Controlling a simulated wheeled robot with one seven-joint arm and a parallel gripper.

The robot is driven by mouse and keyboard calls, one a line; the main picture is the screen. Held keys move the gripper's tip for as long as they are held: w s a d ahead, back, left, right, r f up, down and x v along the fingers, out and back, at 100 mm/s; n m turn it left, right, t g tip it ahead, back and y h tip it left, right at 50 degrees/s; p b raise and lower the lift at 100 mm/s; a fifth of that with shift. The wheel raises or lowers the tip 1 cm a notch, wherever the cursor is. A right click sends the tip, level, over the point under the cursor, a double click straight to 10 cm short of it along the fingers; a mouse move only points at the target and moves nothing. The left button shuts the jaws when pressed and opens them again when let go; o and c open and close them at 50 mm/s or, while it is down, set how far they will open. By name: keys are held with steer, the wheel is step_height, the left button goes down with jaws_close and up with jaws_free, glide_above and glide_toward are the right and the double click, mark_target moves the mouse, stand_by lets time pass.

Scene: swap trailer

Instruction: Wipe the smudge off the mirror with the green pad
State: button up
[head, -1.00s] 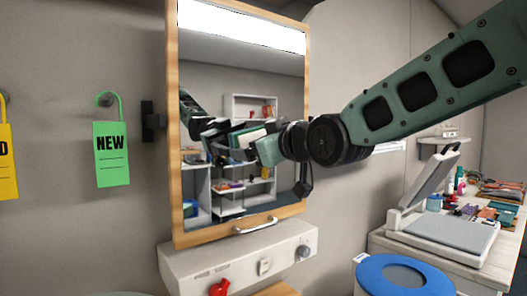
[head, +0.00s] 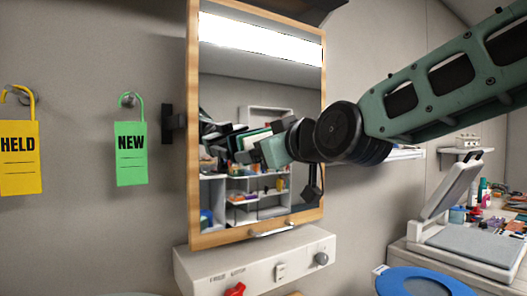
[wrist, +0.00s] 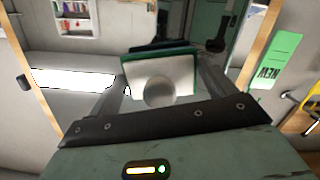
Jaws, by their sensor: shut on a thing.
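The mirror (head: 221,85) has a wooden frame and hangs on the grey wall in the head view. My gripper (head: 247,155) is in front of its middle, and its reflection overlaps it there. In the wrist view my gripper (wrist: 162,86) is shut on the green pad (wrist: 160,72), which has a pale back, a green edge and a round grey knob. A dark reflection of the pad shows just beyond it. I cannot tell whether the pad touches the glass. I cannot make out the smudge; my arm and gripper hide part of the mirror.
A green NEW tag (head: 131,155) and a yellow HELD tag (head: 20,158) hang left of the mirror. A white panel (head: 258,268) with a red knob juts out below it. A blue ring-shaped lid (head: 425,281) and a cluttered counter (head: 420,248) stand at the right.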

steer(key=shift+f+b+v, duration=0.2)
steer(key=shift+b+v, duration=0.75)
steer(key=shift+v, duration=1.2)
steer(key=shift+d, duration=0.15)
steer(key=shift+b+v, duration=0.95)
steer(key=shift+v, duration=0.5)
steer(key=shift+d+f, duration=0.1)
steer(key=shift+f, duration=0.05)
